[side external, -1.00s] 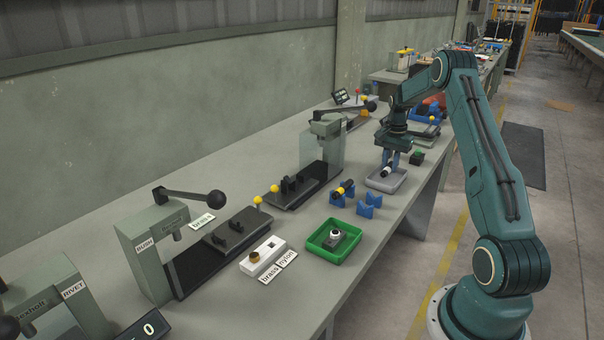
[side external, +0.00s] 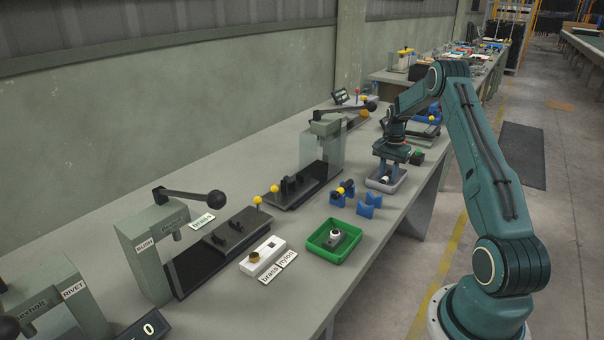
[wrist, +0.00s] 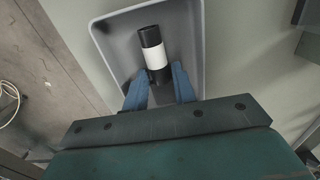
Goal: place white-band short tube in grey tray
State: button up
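The white-band short tube (wrist: 151,53) is black with a wide white band. It shows in the wrist view over the floor of the grey tray (wrist: 200,45). In the side external view, the tube's white band (side external: 384,180) shows low inside the tray (side external: 387,189). My gripper (wrist: 160,69) points down at the tray, its blue fingers on either side of the tube's near end. It appears shut on the tube. Whether the tube touches the tray floor cannot be told.
In the side external view, a black tube with yellow (side external: 345,188) rests on blue V-supports, with an empty blue support (side external: 369,206) beside it. A green tray (side external: 328,252) stands nearer the camera. A lever press (side external: 323,150) stands to the left of the grey tray.

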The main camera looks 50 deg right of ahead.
aim_at(388, 174)
jog(key=shift+o, duration=1.1)
jog(key=shift+r, duration=0.1)
jog(key=shift+r, duration=3.8)
